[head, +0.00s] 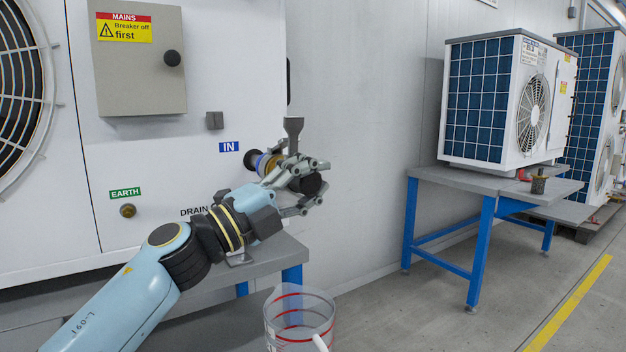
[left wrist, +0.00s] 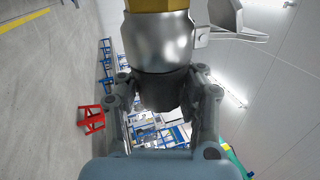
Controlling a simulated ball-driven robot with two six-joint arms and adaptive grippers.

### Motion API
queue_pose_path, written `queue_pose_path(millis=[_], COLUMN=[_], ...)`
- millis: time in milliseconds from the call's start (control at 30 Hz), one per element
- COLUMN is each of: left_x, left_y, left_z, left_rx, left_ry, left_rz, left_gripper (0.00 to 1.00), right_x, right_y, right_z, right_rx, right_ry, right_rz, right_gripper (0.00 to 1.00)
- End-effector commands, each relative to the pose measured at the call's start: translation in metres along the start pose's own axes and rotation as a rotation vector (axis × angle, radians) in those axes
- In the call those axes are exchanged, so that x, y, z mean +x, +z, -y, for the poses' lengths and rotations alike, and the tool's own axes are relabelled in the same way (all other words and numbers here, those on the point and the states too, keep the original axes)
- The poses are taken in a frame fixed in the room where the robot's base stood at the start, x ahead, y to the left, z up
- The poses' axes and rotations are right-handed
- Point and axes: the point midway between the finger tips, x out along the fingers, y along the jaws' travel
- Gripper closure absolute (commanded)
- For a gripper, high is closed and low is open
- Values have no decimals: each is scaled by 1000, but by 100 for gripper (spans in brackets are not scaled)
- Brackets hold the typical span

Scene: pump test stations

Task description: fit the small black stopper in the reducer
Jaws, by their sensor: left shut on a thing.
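My left gripper (head: 302,182) is in front of the IN port on the white unit. Its fingers also show in the left wrist view (left wrist: 162,98), shut on the small black stopper (left wrist: 162,90). The silver reducer (left wrist: 157,42), with a brass-coloured part above it, is directly beyond the stopper. The stopper's far end meets the reducer's near rim. I cannot tell how deep it sits, as the rim hides that end. In the head view the fingers cover most of the reducer. My right gripper is not in view.
A grey upright fitting (head: 293,128) rises just behind the left gripper. A clear bucket with red rings (head: 300,318) stands below. The grey bench (head: 262,252) has blue legs. A MAINS box (head: 138,75) is at upper left. Floor on the right is free up to another blue-legged bench (head: 480,185).

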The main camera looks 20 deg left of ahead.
Motion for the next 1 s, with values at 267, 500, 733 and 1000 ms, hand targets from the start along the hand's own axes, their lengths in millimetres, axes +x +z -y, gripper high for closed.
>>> queue_pose_path(millis=[267,500,733,1000], left_x=[0,0,-2,-42], left_y=[0,0,0,0], left_z=[0,0,0,-2], left_rx=[0,0,-1,1], left_ry=[0,0,1,6], left_rz=[0,0,0,-2], left_gripper=[59,36,36,36], right_x=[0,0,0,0], right_y=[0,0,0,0], right_z=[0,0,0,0], right_rx=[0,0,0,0], right_ry=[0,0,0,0], right_rz=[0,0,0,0], right_gripper=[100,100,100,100])
